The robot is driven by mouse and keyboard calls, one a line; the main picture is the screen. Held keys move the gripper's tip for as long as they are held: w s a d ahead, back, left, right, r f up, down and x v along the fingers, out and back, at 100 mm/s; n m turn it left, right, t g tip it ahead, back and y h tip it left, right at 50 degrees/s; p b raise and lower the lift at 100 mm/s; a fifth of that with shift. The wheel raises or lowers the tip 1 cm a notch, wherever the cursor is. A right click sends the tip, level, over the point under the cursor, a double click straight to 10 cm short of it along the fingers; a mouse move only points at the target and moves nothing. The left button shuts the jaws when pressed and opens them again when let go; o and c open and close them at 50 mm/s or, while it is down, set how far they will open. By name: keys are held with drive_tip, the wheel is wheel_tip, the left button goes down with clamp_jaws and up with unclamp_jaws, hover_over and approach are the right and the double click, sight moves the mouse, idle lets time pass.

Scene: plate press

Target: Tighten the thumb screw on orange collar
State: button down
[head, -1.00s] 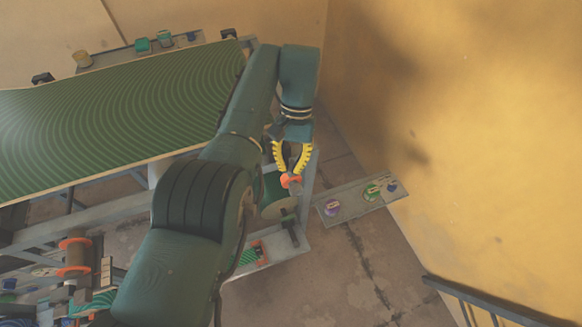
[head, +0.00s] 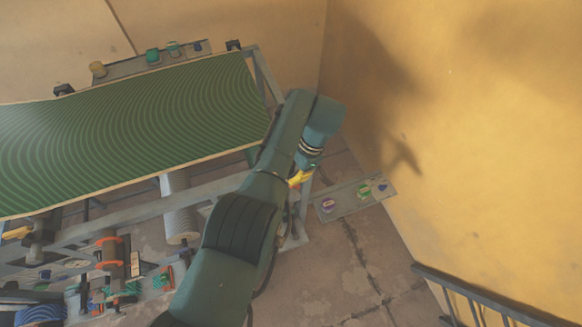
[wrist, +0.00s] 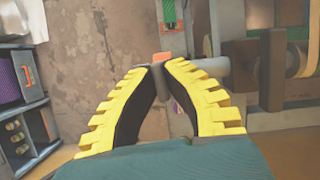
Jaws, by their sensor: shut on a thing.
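My gripper (wrist: 161,74) has yellow ribbed fingers with black inner pads. In the wrist view the fingertips close in on a small dark piece (wrist: 161,86), which seems to be the thumb screw. A bit of the orange collar (wrist: 162,57) shows just beyond the tips, beside a grey rod (wrist: 206,67) that runs to the right. The fingers hide most of the collar and screw. In the head view my gripper (head: 300,178) is at the right end of the press frame, partly behind my arm.
A dark mount (wrist: 272,70) stands close on the right in the wrist view. A tray of coloured round parts (head: 350,204) lies right of the press. The green press bed (head: 130,125) is at left. The yellow wall (head: 460,130) bounds the right side.

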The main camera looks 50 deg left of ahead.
drive_tip(key=shift+d+m+p, duration=0.1)
drive_tip(key=shift+m+p, duration=0.6)
drive_tip(key=shift+p, duration=0.05)
drive_tip(key=shift+f+y, duration=0.15)
drive_tip(key=shift+y, duration=0.15)
drive_tip(key=c, duration=1.1)
unclamp_jaws()
drive_tip(key=shift+c, duration=0.2)
drive_tip(key=v, duration=0.7)
drive_tip(key=shift+r, duration=0.3)
